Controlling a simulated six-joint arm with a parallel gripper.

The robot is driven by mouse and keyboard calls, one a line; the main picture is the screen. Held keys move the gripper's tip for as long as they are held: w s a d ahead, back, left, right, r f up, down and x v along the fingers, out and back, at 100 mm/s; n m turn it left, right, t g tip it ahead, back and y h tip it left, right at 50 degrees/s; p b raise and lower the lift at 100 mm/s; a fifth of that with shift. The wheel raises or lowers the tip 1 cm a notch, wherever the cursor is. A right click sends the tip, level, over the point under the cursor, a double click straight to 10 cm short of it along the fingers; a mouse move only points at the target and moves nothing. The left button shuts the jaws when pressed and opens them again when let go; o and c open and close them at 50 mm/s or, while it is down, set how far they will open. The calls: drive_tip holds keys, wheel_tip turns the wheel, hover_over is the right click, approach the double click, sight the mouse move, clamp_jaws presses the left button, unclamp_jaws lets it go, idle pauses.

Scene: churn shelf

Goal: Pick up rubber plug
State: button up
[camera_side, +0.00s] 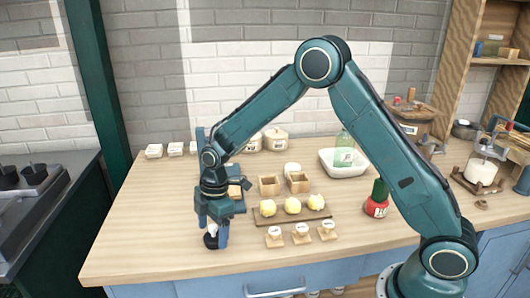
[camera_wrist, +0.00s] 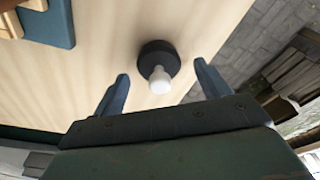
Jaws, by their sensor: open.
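The rubber plug is a round black disc with a white knob on top. In the wrist view the plug (camera_wrist: 158,58) stands on the wooden tabletop, between and a little beyond the tips of my gripper (camera_wrist: 160,85). The two blue fingers are spread apart, with the white knob in the gap and clear room on both sides. In the side view the plug (camera_side: 211,241) sits near the front left of the table, just under my gripper (camera_side: 214,236), which points down and partly hides it.
A wooden board (camera_side: 265,221) with yellow lumps lies to the right, with small labelled blocks (camera_side: 301,238) in front. Two open wooden boxes (camera_side: 269,185) stand behind. A white tub (camera_side: 336,167) and red-based jar (camera_side: 376,209) stand farther right. The table left of my gripper is clear.

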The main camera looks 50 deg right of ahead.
sight(211, 227)
drive_tip(key=shift+a+f, duration=0.1)
drive_tip(key=shift+f, duration=0.55)
drive_tip(key=c, duration=1.1)
drive_tip(key=shift+o, duration=0.2)
drive_tip(key=shift+r, duration=0.2)
wheel_tip(211, 227, up, 20)
drive_tip(key=shift+f, duration=0.15)
